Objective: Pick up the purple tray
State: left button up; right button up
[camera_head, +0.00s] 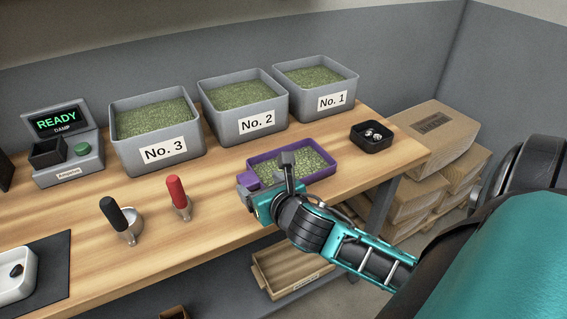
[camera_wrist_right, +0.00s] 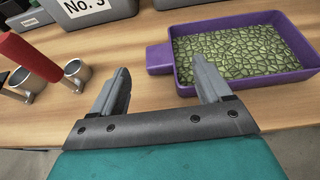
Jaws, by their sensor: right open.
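The purple tray (camera_head: 325,174) sits on the wooden table near its front edge and holds green beans. It has a small tab handle on its left side, which shows clearly in the right wrist view (camera_wrist_right: 160,58). My right gripper (camera_head: 267,172) is at the tray's left end in the head view and partly covers it. My left gripper is not in view.
Grey bins No. 3 (camera_head: 131,160), No. 2 (camera_head: 229,122) and No. 1 (camera_head: 303,107) stand behind the tray. A small black tray (camera_head: 373,146) is to its right. Scoops with red (camera_head: 177,191) and black (camera_head: 113,213) handles stand to its left. Cardboard boxes (camera_head: 437,135) are beyond the table.

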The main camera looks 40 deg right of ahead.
aim_at(248, 178)
jog(key=b+x, duration=0.1)
jog(key=x, duration=0.7)
jog(key=shift+w+a+f, duration=0.1)
jog(key=shift+f, duration=0.05)
jog(key=shift+c, duration=0.3)
jog(key=c, duration=1.1)
jog(key=shift+r, duration=0.2)
